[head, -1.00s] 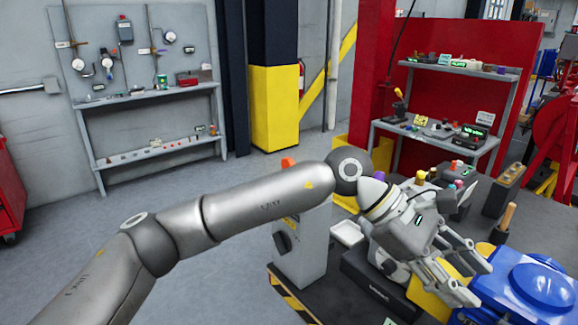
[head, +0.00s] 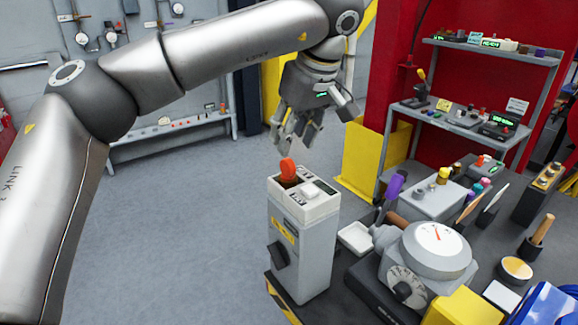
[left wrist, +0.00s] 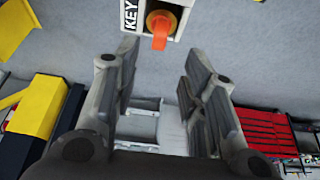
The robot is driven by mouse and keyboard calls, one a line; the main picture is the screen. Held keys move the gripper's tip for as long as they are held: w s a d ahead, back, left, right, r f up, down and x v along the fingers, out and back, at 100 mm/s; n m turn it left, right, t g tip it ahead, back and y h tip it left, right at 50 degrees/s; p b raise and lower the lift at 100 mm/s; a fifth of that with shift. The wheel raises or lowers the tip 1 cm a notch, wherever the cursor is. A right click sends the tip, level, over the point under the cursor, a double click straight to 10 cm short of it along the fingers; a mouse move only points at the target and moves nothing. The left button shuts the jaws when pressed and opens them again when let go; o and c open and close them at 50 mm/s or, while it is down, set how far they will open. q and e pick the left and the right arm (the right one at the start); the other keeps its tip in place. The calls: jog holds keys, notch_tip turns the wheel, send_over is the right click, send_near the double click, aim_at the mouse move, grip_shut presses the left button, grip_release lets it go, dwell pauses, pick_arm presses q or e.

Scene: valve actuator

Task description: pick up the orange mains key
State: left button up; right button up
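The orange mains key (head: 288,168) stands upright in the top of a grey box (head: 300,240) at the table's left corner. My left gripper (head: 296,138) is above and just behind the key, fingers pointing down. In the left wrist view the key (left wrist: 160,40) shows at the top centre, in a round socket beside a "KEY" label. The fingers (left wrist: 158,95) there are spread apart with nothing between them, and the key lies beyond their tips, apart from them. My right gripper is not in either view.
A valve actuator with a dial (head: 436,240) stands right of the grey box, with a white tray (head: 356,238) between. Red-backed shelves (head: 460,125) stand at the back right. Floor left of the box is clear.

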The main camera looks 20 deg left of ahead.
aim_at(288, 160)
pick_arm(q)
jog(key=shift+w+a+f, duration=0.1)
jog(key=shift+a+f, duration=0.1)
jog(key=shift+f, duration=0.4)
jog(key=shift+w+a+f, duration=0.1)
jog(key=shift+w+f, duration=0.1)
jog(key=shift+f, duration=0.15)
jog(key=x, duration=0.1)
jog(key=p+x, duration=0.1)
jog(key=x, duration=0.3)
jog(key=shift+s+d+f+p, duration=0.1)
jog(key=shift+s+d+p, duration=0.15)
jog(key=shift+p, duration=0.15)
jog(key=shift+w+a+f, duration=0.1)
jog(key=shift+w+f, duration=0.05)
jog(key=shift+f, duration=0.05)
jog(key=shift+c, duration=0.7)
jog(key=c, duration=0.5)
grip_shut()
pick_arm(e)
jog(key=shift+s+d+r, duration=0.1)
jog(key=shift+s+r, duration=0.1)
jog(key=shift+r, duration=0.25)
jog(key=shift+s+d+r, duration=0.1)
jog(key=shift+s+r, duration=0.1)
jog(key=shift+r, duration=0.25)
